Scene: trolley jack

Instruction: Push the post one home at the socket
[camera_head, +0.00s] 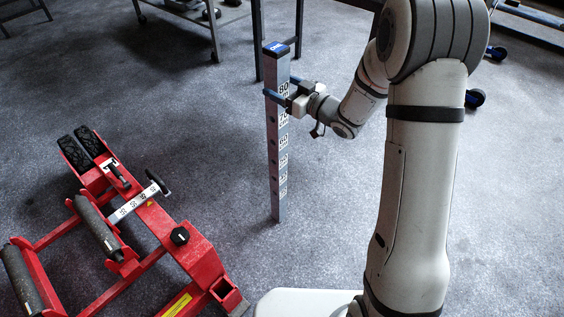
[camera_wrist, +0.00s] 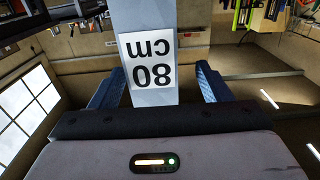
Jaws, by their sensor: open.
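The post (camera_head: 273,140) is a tall grey square bar with a blue cap and a column of height labels. It stands upright, its foot at floor level in the camera_head view. My gripper (camera_head: 281,88) is near its top, its blue fingers on either side of it at about the "80 cm" label. In the camera_wrist view the post (camera_wrist: 150,95) shows between the open fingers, with a gap on both sides. I cannot make out a separate socket around the foot. A red square tube end (camera_head: 229,295) on the jack frame is visible at lower left.
A red trolley jack (camera_head: 190,240) with rollers and black pads lies on the carpet at left. A trolley (camera_head: 213,35) and dark bench legs (camera_head: 258,45) stand behind. Blue-wheeled equipment (camera_head: 476,98) is at right. Carpet around the post's foot is clear.

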